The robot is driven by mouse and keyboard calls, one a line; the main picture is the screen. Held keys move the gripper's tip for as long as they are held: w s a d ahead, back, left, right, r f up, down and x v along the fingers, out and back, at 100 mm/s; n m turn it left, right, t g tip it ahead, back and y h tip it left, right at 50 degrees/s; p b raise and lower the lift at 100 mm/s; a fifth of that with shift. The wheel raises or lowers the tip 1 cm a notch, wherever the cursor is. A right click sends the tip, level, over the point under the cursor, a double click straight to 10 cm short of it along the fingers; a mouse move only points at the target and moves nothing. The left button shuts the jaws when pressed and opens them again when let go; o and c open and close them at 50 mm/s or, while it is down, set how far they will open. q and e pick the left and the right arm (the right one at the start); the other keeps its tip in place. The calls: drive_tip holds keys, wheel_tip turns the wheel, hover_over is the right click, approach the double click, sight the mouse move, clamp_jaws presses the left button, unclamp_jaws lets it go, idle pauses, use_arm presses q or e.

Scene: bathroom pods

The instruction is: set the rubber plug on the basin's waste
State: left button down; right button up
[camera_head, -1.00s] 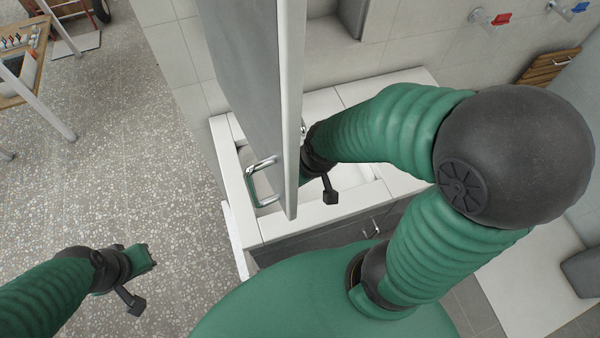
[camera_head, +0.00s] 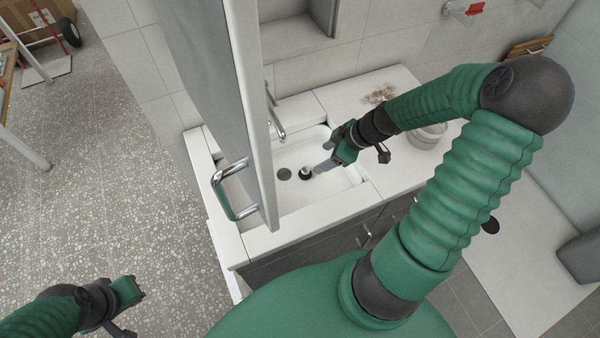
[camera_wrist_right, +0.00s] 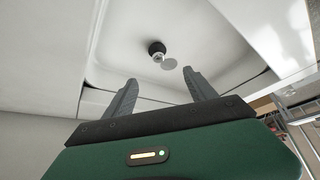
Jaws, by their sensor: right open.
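The rubber plug (camera_head: 305,174) stands on the basin floor, dark at its base with a pale top. The waste (camera_head: 284,174) is a dark grey round spot just left of it, and the plug is beside it. The white basin (camera_head: 345,178) is set in the counter. My right gripper (camera_head: 322,166) is open, its fingers just right of the plug.
A tall panel door (camera_head: 250,110) with a metal handle (camera_head: 222,190) stands over the basin's left part and hides some of it. The tap (camera_head: 276,122) is at the basin's back. A round container (camera_head: 430,133) and a brown patch (camera_head: 380,93) are on the counter at right.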

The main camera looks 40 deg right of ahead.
sight(305, 169)
drive_tip(key=x, duration=0.7)
drive_tip(key=shift+d+f+b, duration=0.1)
drive_tip(key=shift+d+b, duration=0.05)
drive_tip(key=shift+b, duration=0.2)
drive_tip(key=x, duration=0.5)
drive_tip(key=shift+f, duration=0.2)
drive_tip(key=shift+r, duration=0.1)
clamp_jaws()
